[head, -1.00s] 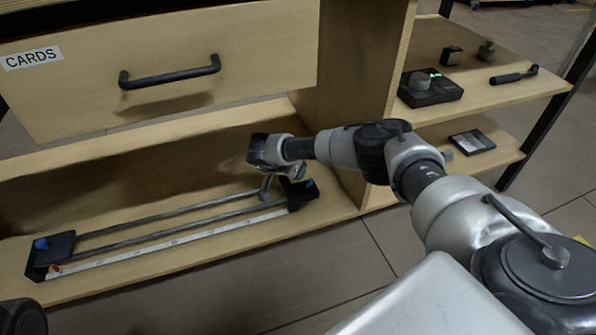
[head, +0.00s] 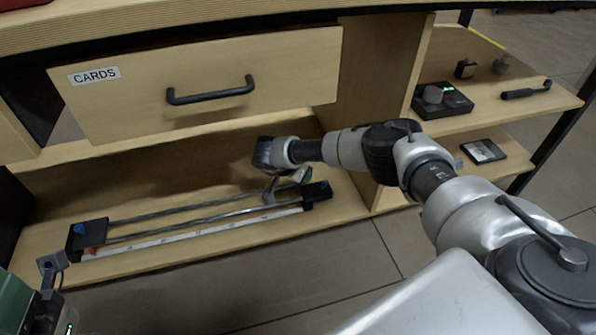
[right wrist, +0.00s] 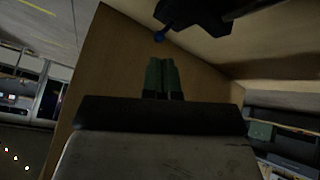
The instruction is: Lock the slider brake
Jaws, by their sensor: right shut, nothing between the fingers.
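The slider lies on the lower shelf in the head view, with two metal rails (head: 200,222), a white scale strip and dark end blocks. Its left end block (head: 88,234) has blue and red parts on it. My right gripper (head: 304,176) is just above and beside the right end block (head: 317,191). In the right wrist view its green fingertips (right wrist: 161,63) are together and empty. Which part is the brake is unclear.
A CARDS drawer (head: 205,85) hangs above the slider. An upright wooden panel (head: 372,120) stands to its right. Side shelves hold a black device with a knob (head: 443,101) and a flat dark box (head: 483,151). A green and dark thing (head: 15,300) is at the lower left.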

